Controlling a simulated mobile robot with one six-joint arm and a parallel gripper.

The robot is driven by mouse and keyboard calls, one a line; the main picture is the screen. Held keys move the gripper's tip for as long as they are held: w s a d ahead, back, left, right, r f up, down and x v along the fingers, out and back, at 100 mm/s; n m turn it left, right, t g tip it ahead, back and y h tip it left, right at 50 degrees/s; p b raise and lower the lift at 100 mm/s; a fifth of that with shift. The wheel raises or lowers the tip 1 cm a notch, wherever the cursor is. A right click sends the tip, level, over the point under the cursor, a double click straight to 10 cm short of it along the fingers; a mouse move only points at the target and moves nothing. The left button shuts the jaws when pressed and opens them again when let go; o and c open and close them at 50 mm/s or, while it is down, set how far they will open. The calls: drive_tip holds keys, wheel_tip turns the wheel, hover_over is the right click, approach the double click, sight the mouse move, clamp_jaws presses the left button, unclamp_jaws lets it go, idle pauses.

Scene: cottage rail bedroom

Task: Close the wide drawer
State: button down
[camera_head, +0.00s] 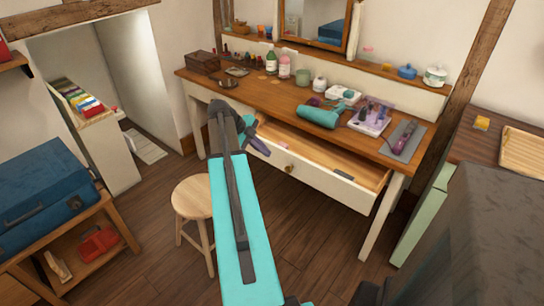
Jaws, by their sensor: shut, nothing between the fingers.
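The wide drawer (318,181) sits under the top of a white vanity table with a brown wooden top (285,97). My arm reaches forward from the bottom of the view to the drawer's left part. My gripper (262,146) is small and partly hidden behind my arm, near the drawer's left end. I cannot tell whether it touches the drawer. The drawer's left end is hidden by my arm.
A round wooden stool (193,196) stands left of my arm, close to it. Bottles, a teal hairdryer (320,114) and boxes cover the tabletop. A blue suitcase (48,192) lies on a low shelf at left. A green cabinet (425,216) stands at right. Floor before the drawer is clear.

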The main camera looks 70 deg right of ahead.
drive_tip(key=p, duration=0.2)
approach(291, 165)
wheel_tip(291, 165, down, 4)
drive_tip(key=s+a, duration=0.2)
drive_tip(key=shift+s+d+r, duration=0.1)
drive_tip(key=shift+d, duration=0.85)
drive_tip(key=shift+s+d+r, duration=0.1)
drive_tip(key=shift+s+d, duration=0.05)
drive_tip(key=shift+d, duration=0.8)
drive_tip(key=shift+w, duration=0.1)
